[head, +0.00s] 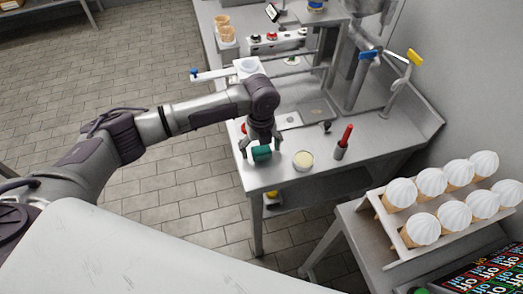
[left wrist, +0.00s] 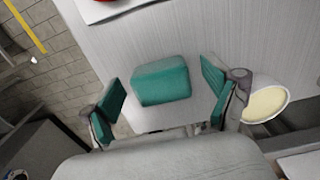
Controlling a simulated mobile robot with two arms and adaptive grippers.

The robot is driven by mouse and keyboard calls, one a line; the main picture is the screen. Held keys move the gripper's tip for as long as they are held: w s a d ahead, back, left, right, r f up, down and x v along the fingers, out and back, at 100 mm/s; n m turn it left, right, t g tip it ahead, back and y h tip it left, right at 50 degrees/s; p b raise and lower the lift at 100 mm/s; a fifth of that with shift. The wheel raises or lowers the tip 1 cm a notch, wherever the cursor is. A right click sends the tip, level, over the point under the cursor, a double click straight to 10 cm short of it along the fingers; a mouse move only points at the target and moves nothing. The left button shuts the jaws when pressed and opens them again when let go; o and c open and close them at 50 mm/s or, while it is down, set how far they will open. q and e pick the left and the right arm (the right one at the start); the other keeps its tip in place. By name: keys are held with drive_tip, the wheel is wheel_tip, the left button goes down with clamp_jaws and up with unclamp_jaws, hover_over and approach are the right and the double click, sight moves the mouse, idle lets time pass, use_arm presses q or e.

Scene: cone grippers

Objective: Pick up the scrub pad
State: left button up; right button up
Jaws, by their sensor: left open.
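The scrub pad is a teal block (head: 262,154) on the near left corner of the metal table. In the left wrist view the scrub pad (left wrist: 163,82) lies between the two fingers, with a gap on each side. My left gripper (head: 262,146) is open and points down over the scrub pad. Its fingers have teal inner pads, close in colour to the block. My right gripper is in neither view.
A round cream-filled tub (head: 303,160) stands just right of the scrub pad; it also shows beside the right finger in the left wrist view (left wrist: 265,103). A red-handled tool stands in a metal cup (head: 342,147). A rack of ice cream cones (head: 402,246) is at lower right.

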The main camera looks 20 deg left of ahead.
use_arm(q)
drive_tip(key=c, duration=1)
drive_tip(key=shift+r, duration=0.5)
wheel_tip(320, 180, up, 2)
drive_tip(key=shift+r+b, duration=0.25)
drive_tip(key=shift+b, duration=0.3)
drive_tip(key=s+d+r, duration=0.1)
drive_tip(key=d+r, duration=0.1)
drive_tip(key=d, duration=0.1)
drive_tip(key=s+d+r+b, duration=0.1)
drive_tip(key=s+d+r, duration=0.1)
drive_tip(key=d+r, duration=0.1)
drive_tip(key=s+d+r+b, duration=0.1)
drive_tip(key=d+r, duration=0.1)
drive_tip(key=d, duration=0.3)
drive_tip(key=shift+s+r, duration=0.2)
drive_tip(key=shift+r, duration=0.1)
drive_tip(key=shift+a, duration=0.1)
